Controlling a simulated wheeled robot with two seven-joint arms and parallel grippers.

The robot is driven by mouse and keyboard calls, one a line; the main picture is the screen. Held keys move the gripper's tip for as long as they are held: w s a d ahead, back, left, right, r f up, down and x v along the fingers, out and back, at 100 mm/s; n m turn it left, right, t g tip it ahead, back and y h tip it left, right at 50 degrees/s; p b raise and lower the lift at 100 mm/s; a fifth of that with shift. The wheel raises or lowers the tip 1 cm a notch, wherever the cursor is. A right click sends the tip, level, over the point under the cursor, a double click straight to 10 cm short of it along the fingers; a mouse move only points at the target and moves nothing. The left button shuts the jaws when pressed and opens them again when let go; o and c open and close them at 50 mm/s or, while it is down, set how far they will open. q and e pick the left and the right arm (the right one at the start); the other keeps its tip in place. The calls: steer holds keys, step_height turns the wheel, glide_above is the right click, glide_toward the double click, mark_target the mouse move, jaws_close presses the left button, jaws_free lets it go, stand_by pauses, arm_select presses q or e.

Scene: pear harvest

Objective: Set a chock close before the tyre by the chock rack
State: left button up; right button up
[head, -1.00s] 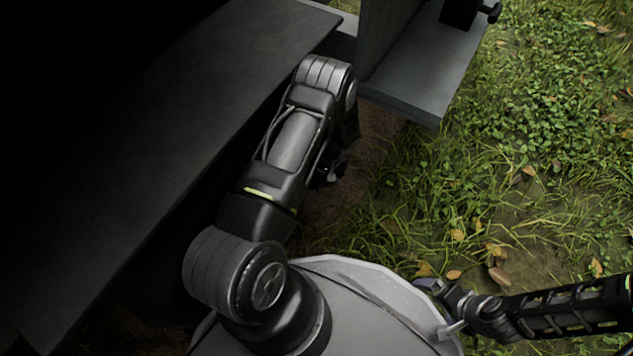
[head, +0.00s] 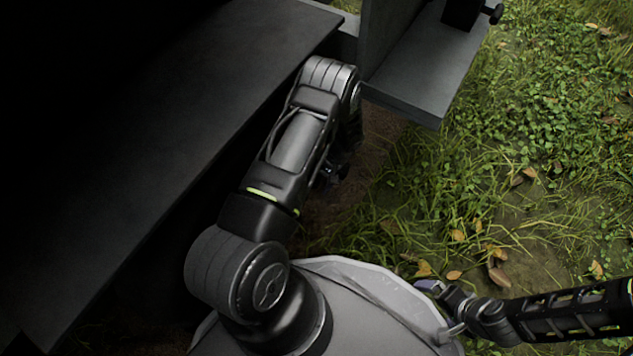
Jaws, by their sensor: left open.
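My left arm reaches up along the dark deck and bends down at its far end. My left gripper (head: 333,174) shows only in part, low in the shade behind the forearm. It is open, and I see nothing between its fingers. A grey shelf with an upright panel (head: 425,85), perhaps the chock rack, stands at the top right, beyond the gripper. A black block with a knob (head: 466,13), possibly a chock, sits on it, cut by the frame edge. I see no tyre. My right arm enters at the lower right; the state of its gripper (head: 432,289) is unclear.
A long dark flat deck (head: 190,110) fills the left side, its edge close beside my left arm. Grass with fallen leaves (head: 530,150) lies open to the right. Bare shaded soil (head: 375,140) shows below the shelf.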

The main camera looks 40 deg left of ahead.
arm_select(q)
steer(key=p+v, duration=0.3)
steer(key=v, duration=0.3)
steer(key=shift+s+d+r, duration=0.1)
steer(key=shift+d+r, duration=0.1)
steer(key=shift+r, duration=0.65)
steer(key=shift+a, duration=0.2)
steer(key=shift+d, duration=0.1)
